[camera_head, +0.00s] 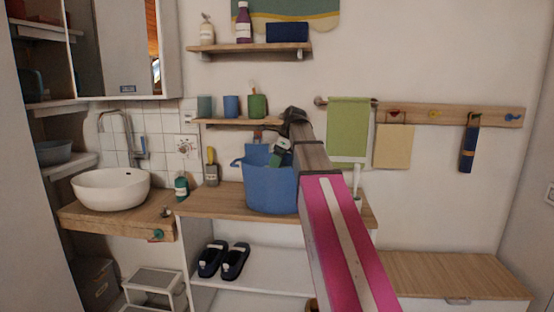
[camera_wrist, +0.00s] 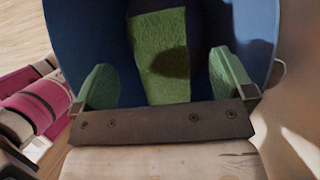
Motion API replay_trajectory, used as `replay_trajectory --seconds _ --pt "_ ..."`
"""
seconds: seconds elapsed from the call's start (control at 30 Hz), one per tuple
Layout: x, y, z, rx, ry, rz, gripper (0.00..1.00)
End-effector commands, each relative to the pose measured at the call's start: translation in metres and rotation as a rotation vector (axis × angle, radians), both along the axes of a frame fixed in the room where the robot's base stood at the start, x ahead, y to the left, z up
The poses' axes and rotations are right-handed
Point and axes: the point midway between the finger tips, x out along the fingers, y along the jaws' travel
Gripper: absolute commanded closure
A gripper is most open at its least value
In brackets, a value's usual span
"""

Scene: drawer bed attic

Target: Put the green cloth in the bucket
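The blue bucket (camera_head: 270,188) stands upright on the wooden counter; in the wrist view its blue inner wall (camera_wrist: 112,35) fills the top. A green cloth (camera_wrist: 160,50) shows inside the bucket, with a dark shadow across it. My gripper (camera_wrist: 165,80) is open over the bucket mouth, its two green fingers wide apart on either side of the cloth. No grip on the cloth shows. In the head view my gripper (camera_head: 280,152) is at the bucket's rim, and the cloth cannot be told apart there. A light green towel (camera_head: 348,130) hangs on the wall rail.
Two shelves hold cups (camera_head: 231,106) and bottles above the bucket. A soap bottle (camera_head: 181,187) and a brush (camera_head: 211,168) stand left of it, near the white basin (camera_head: 111,188). A beige cloth (camera_head: 393,147) hangs at right. The low wooden bench (camera_head: 455,274) is clear.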

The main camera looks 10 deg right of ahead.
Motion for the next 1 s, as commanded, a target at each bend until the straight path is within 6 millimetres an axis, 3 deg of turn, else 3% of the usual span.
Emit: replay_trajectory --seconds 0.63,1.0 --pt "0.000 0.000 0.003 0.000 -0.001 0.000 0.00" --pt "0.001 0.000 0.046 0.000 -0.002 -0.001 0.00"
